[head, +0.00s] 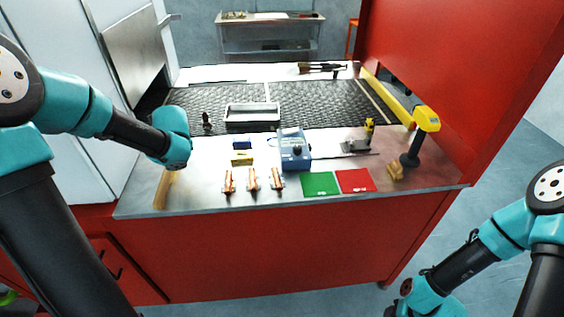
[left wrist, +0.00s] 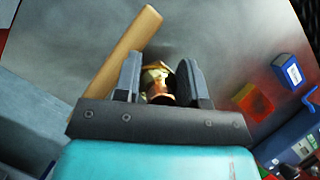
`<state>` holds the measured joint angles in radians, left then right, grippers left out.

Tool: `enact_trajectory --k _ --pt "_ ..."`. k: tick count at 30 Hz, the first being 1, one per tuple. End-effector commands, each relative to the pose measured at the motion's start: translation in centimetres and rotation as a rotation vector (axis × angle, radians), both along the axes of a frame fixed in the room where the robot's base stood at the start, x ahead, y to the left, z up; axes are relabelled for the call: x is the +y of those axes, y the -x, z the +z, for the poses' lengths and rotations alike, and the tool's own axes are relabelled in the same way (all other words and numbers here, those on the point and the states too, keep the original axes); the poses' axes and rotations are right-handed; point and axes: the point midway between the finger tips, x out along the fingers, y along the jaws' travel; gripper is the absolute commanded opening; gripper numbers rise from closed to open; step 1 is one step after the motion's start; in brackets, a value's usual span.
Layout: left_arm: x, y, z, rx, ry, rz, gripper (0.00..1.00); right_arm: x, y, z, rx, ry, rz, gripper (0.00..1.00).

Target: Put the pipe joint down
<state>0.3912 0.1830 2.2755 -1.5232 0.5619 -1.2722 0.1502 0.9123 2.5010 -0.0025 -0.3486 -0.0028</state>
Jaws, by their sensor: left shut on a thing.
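The pipe joint (left wrist: 156,82) is a brass- and copper-coloured piece. It sits between the two fingers of my left gripper (left wrist: 161,76), which is shut on it. In the left wrist view the grey metal worktop lies behind it; I cannot tell the gap between them. In the head view my left wrist is over the left end of the worktop (head: 205,199), and its fingers and the held joint are hidden behind the wrist housing. My right arm is at the lower right, off the counter, and its gripper is not in view.
A wooden bar (head: 162,188) lies at the worktop's left end. Blue (head: 242,144) and yellow (head: 242,159) blocks, a blue device (head: 294,149), copper-coloured pieces (head: 252,180), and green (head: 320,184) and red (head: 355,180) mats occupy the rest. A grey tray (head: 252,122) is on the mesh belt (head: 320,103).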

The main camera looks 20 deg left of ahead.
Motion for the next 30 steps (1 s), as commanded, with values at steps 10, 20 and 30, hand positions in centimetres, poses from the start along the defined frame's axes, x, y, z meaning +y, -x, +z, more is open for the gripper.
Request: enact_trajectory --k 10,20,30 --pt "0.1 -0.1 0.0 0.000 0.000 0.001 0.08 0.0 0.0 0.0 0.000 0.000 0.000 0.43" --pt "3.7 -3.3 -0.5 0.000 0.000 0.004 0.08 0.0 0.0 0.0 0.000 0.000 0.000 0.43" --pt "8.9 -8.1 -1.1 -0.002 -0.001 0.003 0.08 0.0 0.0 0.0 0.000 0.000 0.000 0.43"
